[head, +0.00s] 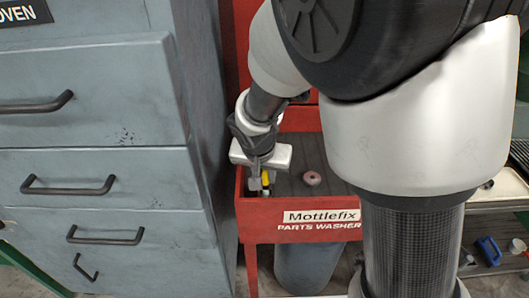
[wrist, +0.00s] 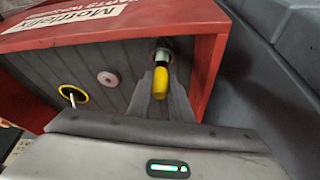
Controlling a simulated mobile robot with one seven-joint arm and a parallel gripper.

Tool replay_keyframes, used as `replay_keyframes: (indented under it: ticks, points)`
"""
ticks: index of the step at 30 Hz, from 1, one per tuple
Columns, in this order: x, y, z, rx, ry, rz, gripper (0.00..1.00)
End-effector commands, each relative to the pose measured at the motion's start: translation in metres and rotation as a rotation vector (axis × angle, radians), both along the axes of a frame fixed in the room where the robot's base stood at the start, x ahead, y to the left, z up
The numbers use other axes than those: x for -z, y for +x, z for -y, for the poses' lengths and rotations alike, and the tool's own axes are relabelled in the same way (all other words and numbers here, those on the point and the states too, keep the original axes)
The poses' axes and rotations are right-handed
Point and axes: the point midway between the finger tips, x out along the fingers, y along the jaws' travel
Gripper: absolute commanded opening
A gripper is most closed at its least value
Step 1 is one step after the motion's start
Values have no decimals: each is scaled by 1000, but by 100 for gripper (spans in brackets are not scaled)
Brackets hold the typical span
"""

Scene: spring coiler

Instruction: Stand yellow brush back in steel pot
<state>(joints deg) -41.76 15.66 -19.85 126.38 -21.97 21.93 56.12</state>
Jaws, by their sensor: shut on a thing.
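My gripper (head: 262,182) is low over the left end of the red parts washer, its jaws shut on the yellow brush (wrist: 160,84). In the wrist view the brush's yellow handle lies between the two grey fingers, with its dark end pointing away from the camera. That end is at a small round metal pot (wrist: 167,44) near the washer's red wall. I cannot tell whether the brush's end is inside the pot or just above it. In the head view the brush (head: 266,177) shows as a yellow patch beside the fingers, and the pot is mostly hidden.
The red parts washer (head: 300,235) has a grey ribbed floor and raised red walls close to my gripper. A pink ring (head: 312,178) lies on the floor, as does a yellow ring (wrist: 74,95) with a metal rod. A blue-grey drawer cabinet (head: 95,180) stands close on the left.

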Motion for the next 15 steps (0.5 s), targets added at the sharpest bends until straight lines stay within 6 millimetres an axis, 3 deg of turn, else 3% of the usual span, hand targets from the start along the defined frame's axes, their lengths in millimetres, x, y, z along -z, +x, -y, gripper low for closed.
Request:
replay_keyframes:
  ticks: [15]
  points:
    - [14, 0, 0, 0, 0, 0, 0]
